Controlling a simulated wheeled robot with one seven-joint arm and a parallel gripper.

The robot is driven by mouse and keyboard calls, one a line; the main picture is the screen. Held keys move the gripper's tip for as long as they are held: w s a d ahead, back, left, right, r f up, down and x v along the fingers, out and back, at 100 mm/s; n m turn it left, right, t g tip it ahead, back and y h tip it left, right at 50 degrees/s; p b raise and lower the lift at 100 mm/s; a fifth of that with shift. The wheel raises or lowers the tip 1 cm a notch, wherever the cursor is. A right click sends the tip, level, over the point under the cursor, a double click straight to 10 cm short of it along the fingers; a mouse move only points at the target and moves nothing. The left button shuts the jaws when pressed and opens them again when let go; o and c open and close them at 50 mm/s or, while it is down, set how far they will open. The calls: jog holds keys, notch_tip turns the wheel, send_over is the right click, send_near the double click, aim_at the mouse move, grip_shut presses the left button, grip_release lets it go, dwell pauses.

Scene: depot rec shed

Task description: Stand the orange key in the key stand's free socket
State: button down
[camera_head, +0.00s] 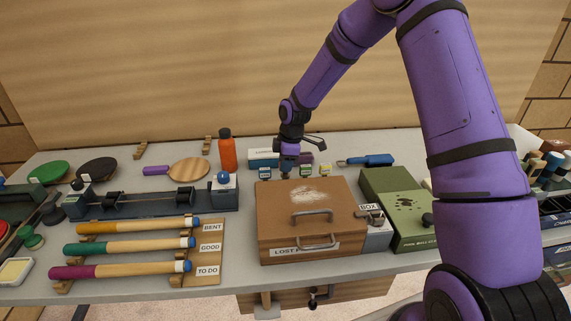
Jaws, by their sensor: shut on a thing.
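My gripper (288,169) points down behind the brown lost-property box (312,195), towards the back of the table. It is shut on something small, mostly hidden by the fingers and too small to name. I cannot make out an orange key. Several small pale-labelled pieces (305,171) stand in a row beside the gripper, with purple and yellow parts behind them. They may belong to the key stand, but its socket is not distinguishable from here.
An orange bottle (227,151) stands left of the gripper, near a round wooden paddle (189,169). A blue-handled tool (368,160) lies to the right. A green case (397,207) and a rack of cue-like sticks (209,267) flank the brown box. A wall rises behind.

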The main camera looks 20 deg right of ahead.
jog(key=shift+f, duration=1.15)
dwell(0.9)
jog(key=c, duration=1)
grip_release()
jog(key=shift+r, duration=0.15)
jog(key=shift+r, duration=4.4)
jog(key=shift+r, duration=0.1)
